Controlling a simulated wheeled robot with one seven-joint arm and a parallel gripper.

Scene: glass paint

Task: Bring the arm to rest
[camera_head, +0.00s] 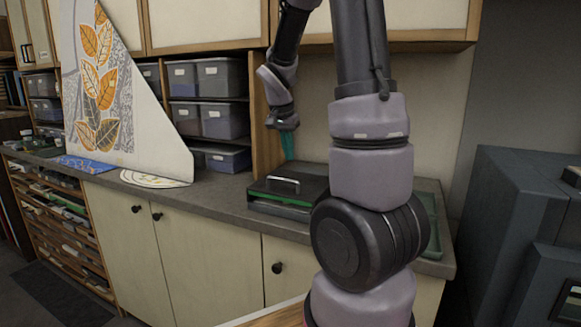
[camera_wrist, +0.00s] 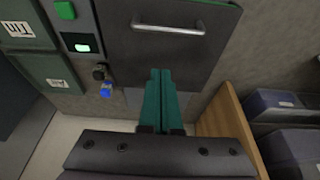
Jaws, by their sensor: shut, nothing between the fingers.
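My gripper (camera_wrist: 160,72) has teal fingers that lie side by side, shut and empty. In the head view the gripper (camera_head: 288,158) hangs from my raised, bent arm, above the counter at the back of the black box with the silver handle. Its fingertips are partly hidden there behind the box. In the wrist view the fingers point towards the dark lid (camera_wrist: 205,60) with its silver handle (camera_wrist: 168,28). I cannot tell whether they touch it.
The black box (camera_head: 262,190) with a green band stands on the grey counter (camera_head: 220,200). Shelves of grey bins (camera_head: 222,80) and a wooden divider (camera_wrist: 225,120) are close to the gripper. A leaf-patterned panel (camera_head: 100,80) stands at left. A dark cabinet (camera_head: 520,220) stands at right.

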